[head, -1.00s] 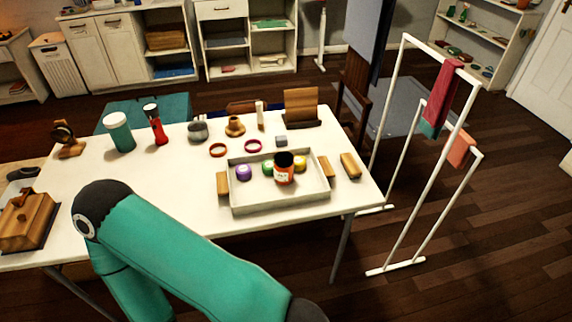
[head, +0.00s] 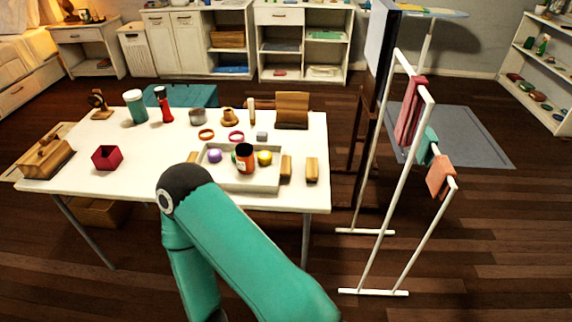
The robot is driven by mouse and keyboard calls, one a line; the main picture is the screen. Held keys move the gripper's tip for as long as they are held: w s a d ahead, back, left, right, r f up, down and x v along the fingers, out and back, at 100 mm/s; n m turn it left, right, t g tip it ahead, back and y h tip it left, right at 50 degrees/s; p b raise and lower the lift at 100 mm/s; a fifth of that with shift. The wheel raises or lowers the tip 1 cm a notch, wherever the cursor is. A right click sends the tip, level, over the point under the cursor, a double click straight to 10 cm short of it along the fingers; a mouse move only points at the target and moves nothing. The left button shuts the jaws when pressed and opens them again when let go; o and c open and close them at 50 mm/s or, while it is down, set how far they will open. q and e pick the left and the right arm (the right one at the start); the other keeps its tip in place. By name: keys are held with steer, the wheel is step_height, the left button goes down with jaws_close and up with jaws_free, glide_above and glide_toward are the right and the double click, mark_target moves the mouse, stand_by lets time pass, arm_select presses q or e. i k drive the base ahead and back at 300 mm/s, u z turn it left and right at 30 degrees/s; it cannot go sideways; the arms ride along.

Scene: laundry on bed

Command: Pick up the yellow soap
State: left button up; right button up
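No thing in view is clearly the yellow soap. A small round yellow item (head: 264,157) sits in the grey tray (head: 240,187) on the white table, right of an orange jar with a dark top (head: 244,160). I cannot tell whether it is soap. Several small coloured pieces (head: 540,93) lie on the white shelf at the far right, too small to identify. One teal arm of mine crosses the lower middle in front of the table. Its gripper is out of view, and so is the other gripper.
The white table (head: 140,175) also holds a red box (head: 107,158), a wooden box (head: 46,158), bottles and wooden blocks. A white drying rack (head: 392,180) with cloths stands right of the table. Bare wooden floor lies at the lower right.

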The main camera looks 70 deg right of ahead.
mark_target(263, 156)
steer(key=z, duration=0.8)
steer(key=k, duration=0.1)
steer(key=z, duration=0.6)
steer(key=i, duration=1)
